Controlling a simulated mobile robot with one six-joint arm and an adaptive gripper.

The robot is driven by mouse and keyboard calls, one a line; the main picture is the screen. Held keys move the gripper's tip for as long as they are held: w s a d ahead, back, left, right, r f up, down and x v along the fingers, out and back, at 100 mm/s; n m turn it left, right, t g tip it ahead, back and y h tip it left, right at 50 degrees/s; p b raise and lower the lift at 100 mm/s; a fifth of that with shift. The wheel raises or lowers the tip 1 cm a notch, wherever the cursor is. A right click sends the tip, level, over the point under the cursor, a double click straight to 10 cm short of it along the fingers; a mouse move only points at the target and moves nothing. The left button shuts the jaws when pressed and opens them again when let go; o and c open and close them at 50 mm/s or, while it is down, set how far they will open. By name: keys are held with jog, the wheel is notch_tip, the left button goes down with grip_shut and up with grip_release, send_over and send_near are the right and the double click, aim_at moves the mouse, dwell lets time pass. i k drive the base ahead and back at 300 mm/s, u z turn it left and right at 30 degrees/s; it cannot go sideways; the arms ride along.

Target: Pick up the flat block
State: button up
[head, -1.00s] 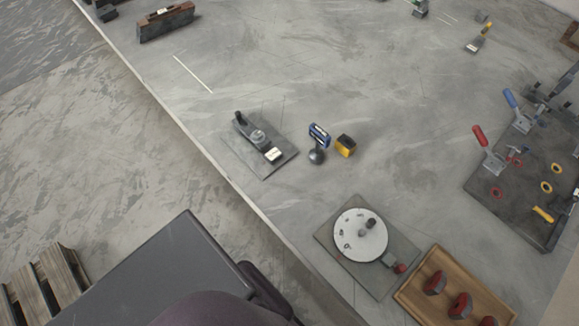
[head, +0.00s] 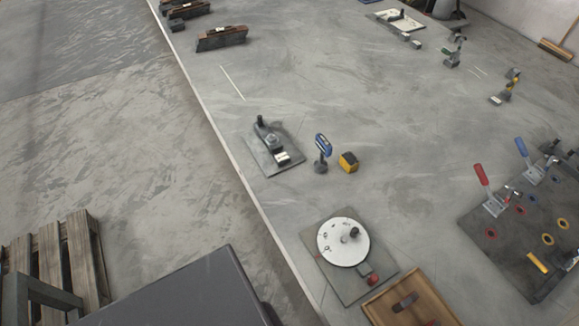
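I cannot tell for certain which thing is the flat block. A small pale block (head: 282,157) sits on the front end of a dark fixture on a grey base plate (head: 261,164), left of centre in the head view. Other small grey blocks (head: 415,44) lie on the floor-like grey surface near the top right, too small to make out well. My gripper is not in view, and nothing is seen held.
A blue-black drill (head: 322,149) and a yellow battery (head: 348,162) stand right of the fixture. A plate with a white dial (head: 342,242) and a wooden tray (head: 437,301) are nearer. A clamp board (head: 503,254) is at right, a pallet (head: 82,247) lower left.

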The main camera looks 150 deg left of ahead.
aim_at(282, 157)
jog(key=u, duration=0.65)
jog(key=k, duration=0.15)
jog(key=u, duration=2.8)
jog(key=i, duration=0.3)
jog(key=u, duration=0.2)
